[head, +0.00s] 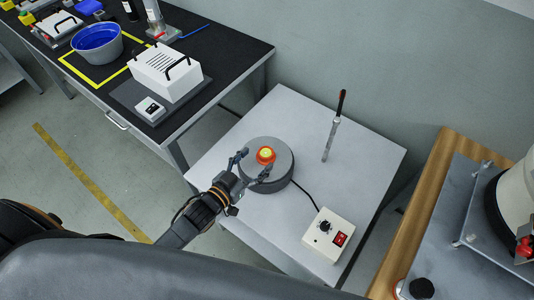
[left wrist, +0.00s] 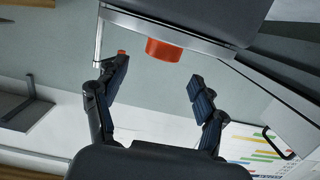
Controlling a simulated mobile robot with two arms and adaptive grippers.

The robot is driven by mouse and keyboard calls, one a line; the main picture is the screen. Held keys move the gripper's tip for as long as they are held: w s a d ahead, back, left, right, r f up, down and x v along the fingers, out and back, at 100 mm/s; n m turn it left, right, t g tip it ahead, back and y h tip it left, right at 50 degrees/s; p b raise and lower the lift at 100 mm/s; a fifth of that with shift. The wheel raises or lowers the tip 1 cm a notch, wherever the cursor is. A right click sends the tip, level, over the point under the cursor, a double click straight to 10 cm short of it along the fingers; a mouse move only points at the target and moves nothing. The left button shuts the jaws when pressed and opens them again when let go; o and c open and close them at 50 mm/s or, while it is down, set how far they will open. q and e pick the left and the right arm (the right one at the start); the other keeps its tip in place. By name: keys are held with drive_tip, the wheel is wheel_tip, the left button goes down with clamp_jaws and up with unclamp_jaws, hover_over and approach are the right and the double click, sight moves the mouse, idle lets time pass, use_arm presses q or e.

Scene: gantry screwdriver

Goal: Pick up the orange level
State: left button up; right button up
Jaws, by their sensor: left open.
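The orange level (head: 265,155) is a small round orange piece with a yellow-green centre. It sits on top of a grey round turntable (head: 264,185) on the light table. My right gripper is not in view.
A control box (head: 328,235) with a red switch stands at the table's front right, cabled to the turntable. A thin rod tool with a dark red handle (head: 333,125) is behind on the right. A black bench (head: 215,70) with a white box (head: 166,72) is at upper left.

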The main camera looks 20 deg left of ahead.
sight(266, 152)
use_arm(q)
drive_tip(key=shift+f+x, duration=0.2)
drive_tip(key=shift+x, duration=0.75)
drive_tip(key=shift+f+x, duration=0.15)
drive_tip(key=shift+x, duration=0.85)
drive_tip(key=shift+f+x, duration=0.2)
drive_tip(key=shift+x, duration=0.75)
drive_tip(key=shift+s, duration=0.1)
drive_tip(key=c, duration=1.3)
drive_tip(key=shift+r, duration=0.1)
drive_tip(key=shift+a+r, duration=0.1)
drive_tip(key=shift+r, duration=0.4)
wheel_tip(266, 152, up, 2)
drive_tip(key=shift+s+r, duration=0.1)
drive_tip(key=shift+r, duration=0.1)
drive_tip(key=s+a+r, duration=0.2)
drive_tip(key=s+r, duration=0.2)
drive_tip(key=s, duration=0.2)
drive_tip(key=s+a+r+p, duration=0.1)
drive_tip(key=s+a+r, duration=0.1)
drive_tip(key=s+r, duration=0.3)
drive_tip(key=shift+v, duration=1.05)
drive_tip(key=shift+r, duration=0.2)
